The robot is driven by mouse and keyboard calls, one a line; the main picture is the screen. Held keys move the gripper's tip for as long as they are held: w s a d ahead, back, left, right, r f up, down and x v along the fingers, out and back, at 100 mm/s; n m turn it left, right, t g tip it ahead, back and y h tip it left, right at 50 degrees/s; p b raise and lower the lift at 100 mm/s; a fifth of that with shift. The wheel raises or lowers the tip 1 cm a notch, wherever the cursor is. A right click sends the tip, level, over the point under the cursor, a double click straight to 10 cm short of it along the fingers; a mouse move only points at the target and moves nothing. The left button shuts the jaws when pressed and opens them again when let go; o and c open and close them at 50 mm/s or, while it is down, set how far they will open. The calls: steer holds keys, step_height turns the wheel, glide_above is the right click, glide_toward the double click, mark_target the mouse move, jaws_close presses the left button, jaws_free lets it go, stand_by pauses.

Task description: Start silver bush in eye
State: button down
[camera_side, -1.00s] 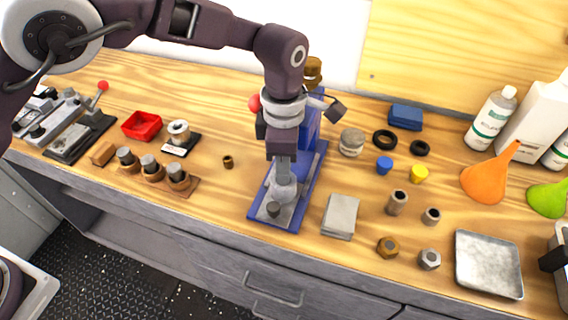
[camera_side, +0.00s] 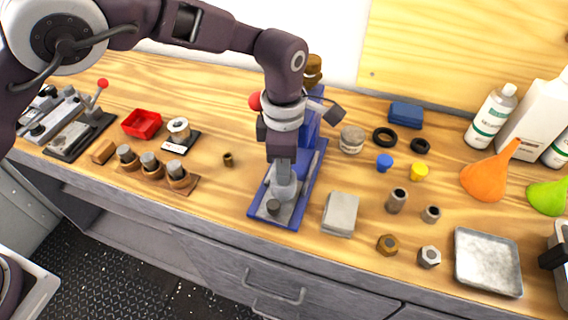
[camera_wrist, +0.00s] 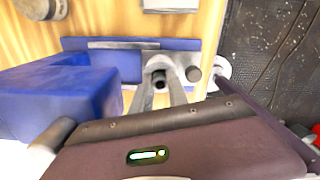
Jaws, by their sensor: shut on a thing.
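My gripper (camera_side: 284,178) points straight down over the blue press (camera_side: 311,165) and is shut on the silver bush (camera_wrist: 159,77). In the wrist view the bush shows as a small ring with a dark bore between the fingertips (camera_wrist: 160,84). The grey eye (camera_wrist: 156,63) of the metal part on the press base lies right at the bush. In the side view the fingers and the eye (camera_side: 284,191) overlap, and the bush is mostly hidden. I cannot tell whether the bush is above the eye or has entered it.
A dark-topped stub (camera_side: 273,207) stands on the press base just in front of the eye. A grey block (camera_side: 340,214) lies to the right, with loose bushes, nuts and a metal tray (camera_side: 488,262) beyond. A small brass bush (camera_side: 228,159) stands to the left.

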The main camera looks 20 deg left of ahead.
steer(key=c, duration=1.2)
jaws_free()
steer(key=shift+r, duration=3.55)
steer(key=shift+r, duration=0.4)
step_height(320, 180, up, 9)
steer(key=a+h, duration=0.2)
steer(key=h, duration=0.1)
steer(key=s+a+r+m+t, duration=0.2)
steer(key=s+a+r+m, duration=0.35)
steer(key=a+r, duration=0.4)
steer(key=s+a+m+t+y, duration=0.1)
steer(key=s+a+m+t, duration=0.1)
steer(key=s+a+m, duration=0.65)
steer(key=s+a+f+m+t+y, duration=0.1)
steer(key=s+a+f+m, duration=0.4)
steer(key=s, duration=0.6)
steer(key=shift+s+a+m+t+y, duration=0.25)
steer(key=shift+a+m+y, duration=0.25)
steer(key=shift+a+m, duration=0.65)
